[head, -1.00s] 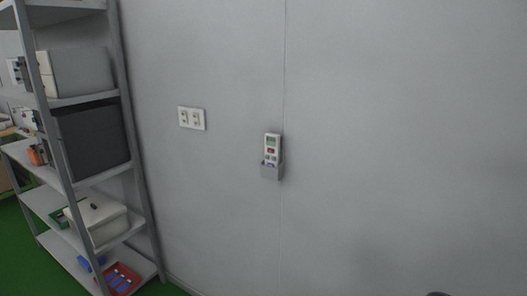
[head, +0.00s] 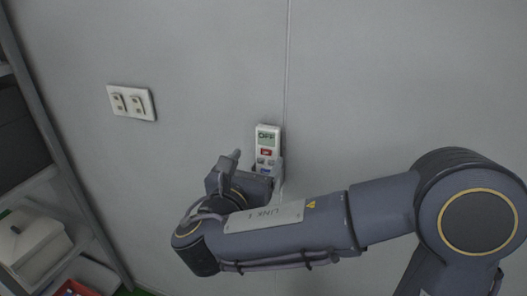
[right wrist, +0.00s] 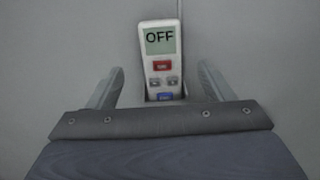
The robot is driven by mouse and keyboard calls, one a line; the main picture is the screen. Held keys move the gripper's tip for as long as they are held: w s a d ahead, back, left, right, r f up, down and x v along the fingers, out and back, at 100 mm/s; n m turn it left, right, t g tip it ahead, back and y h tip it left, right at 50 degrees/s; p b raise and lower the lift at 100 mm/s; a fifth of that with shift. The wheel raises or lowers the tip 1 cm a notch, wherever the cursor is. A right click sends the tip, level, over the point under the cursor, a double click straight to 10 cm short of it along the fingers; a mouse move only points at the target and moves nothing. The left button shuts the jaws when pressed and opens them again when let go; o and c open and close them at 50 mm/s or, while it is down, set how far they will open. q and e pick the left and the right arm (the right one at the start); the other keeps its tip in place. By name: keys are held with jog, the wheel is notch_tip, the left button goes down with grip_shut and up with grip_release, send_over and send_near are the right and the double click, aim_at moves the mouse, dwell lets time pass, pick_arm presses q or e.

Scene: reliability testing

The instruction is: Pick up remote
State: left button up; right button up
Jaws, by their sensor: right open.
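The white remote (head: 267,141) sits upright in a grey holder (head: 279,172) on the wall in the head view. Its screen reads OFF, with a red button and smaller buttons below. In the right wrist view the remote (right wrist: 161,52) stands between and beyond the two fingers of my right gripper (right wrist: 160,84). The fingers are apart, one on each side of its lower part, with gaps showing. In the head view my right gripper (head: 232,165) is just left of the remote's lower part, and my arm hides some of the holder. My left gripper is not in view.
A white double wall socket (head: 131,102) is on the wall, up and left of the remote. A grey metal shelf rack (head: 62,150) with boxes stands at the left edge. The wall to the right of the remote is bare.

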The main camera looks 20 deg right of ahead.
aim_at(266, 145)
jog(key=p+x, duration=0.1)
jog(key=x, duration=0.4)
jog(key=shift+w+d+r, duration=0.15)
jog(key=shift+w+d, duration=0.1)
jog(key=shift+d, duration=0.05)
jog(key=c, duration=1.2)
jog(key=shift+o, duration=0.2)
